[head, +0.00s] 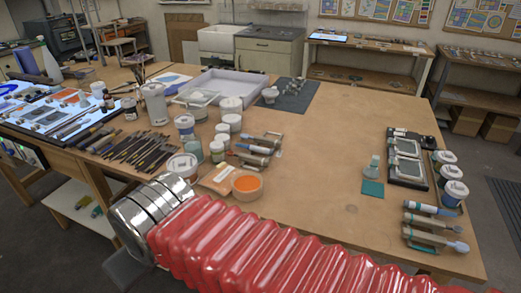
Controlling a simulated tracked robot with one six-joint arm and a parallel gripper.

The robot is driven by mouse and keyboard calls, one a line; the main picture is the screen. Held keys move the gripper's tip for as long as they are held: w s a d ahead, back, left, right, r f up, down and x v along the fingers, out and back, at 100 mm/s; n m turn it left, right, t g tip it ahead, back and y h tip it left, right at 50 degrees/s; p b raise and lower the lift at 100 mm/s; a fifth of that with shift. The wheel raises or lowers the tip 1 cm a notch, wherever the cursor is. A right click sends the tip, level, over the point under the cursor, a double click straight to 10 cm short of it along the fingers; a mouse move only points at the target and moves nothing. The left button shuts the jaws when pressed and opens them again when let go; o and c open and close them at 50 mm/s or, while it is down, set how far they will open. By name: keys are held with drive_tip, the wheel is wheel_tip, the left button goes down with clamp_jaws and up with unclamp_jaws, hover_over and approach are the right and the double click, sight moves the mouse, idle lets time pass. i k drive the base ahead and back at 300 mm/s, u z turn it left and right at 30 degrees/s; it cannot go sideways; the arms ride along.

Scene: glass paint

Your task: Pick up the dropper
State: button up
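I cannot tell for sure which thing is the dropper. Several slim grey-and-teal, tube-like tools (432,224) lie at the table's front right corner. Similar tube-like tools (256,150) lie mid-table, right of the white-lidded jars. A small pale bottle (374,166) with a narrow top stands at the right by a teal cloth (372,188). My red bellows arm crosses the bottom of the head view, with its metal collar at the lower left. My gripper's fingers do not show, and the arm hides part of the table's front edge.
An orange bowl (247,185), a white-lidded jar (183,167) and many brushes (140,150) stand or lie close to my arm. Dark trays (423,177) and lidded jars (453,193) are at the right. The wooden table (325,150) is clear in the centre right.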

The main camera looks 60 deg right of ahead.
sight(259, 149)
drive_tip(key=u, duration=0.05)
drive_tip(key=i, duration=1)
drive_tip(key=z, duration=0.05)
